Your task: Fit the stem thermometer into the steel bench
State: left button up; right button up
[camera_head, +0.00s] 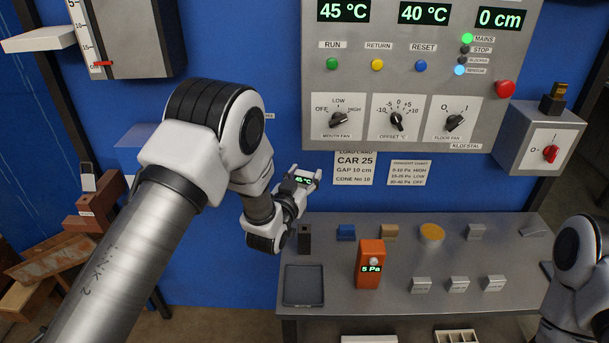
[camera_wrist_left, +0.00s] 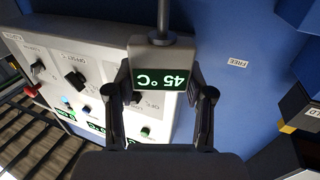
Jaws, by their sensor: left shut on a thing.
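The stem thermometer (camera_head: 304,180) has a grey head with a green "45 °C" display. In the left wrist view the thermometer (camera_wrist_left: 163,52) sits between both fingers, and its thin stem runs out past the top edge. My left gripper (camera_head: 293,187) is shut on its head and holds it in the air, above the back left of the steel bench (camera_head: 400,245). The fingers also show in the left wrist view (camera_wrist_left: 160,92). The stem is hard to make out in the head view. My right arm shows at the right edge; its gripper is out of view.
A dark upright block (camera_head: 304,239) and a dark tray (camera_head: 303,285) stand at the bench's left end. An orange "5 Pa" meter (camera_head: 369,262) stands near the middle. Several small blocks line the back and front. The control panel (camera_head: 420,80) is on the blue wall above.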

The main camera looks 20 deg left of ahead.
pick_arm(q)
notch_tip(320, 180, down, 4)
jog(key=shift+s+r+b, duration=0.1)
jog(key=shift+r+b, duration=0.1)
jog(key=shift+b, duration=1)
jog(key=shift+f+b, duration=0.5)
jog(key=shift+f, duration=0.15)
jog(key=shift+r, duration=0.1)
jog(key=shift+b, duration=0.4)
notch_tip(320, 180, down, 10)
jog(key=b, duration=0.7)
jog(key=shift+r+b, duration=0.2)
jog(key=shift+b, duration=0.2)
dwell(2.3)
jog(key=o, duration=1.3)
jog(key=shift+r, duration=0.1)
jog(key=shift+c, duration=0.2)
jog(key=shift+s, duration=0.1)
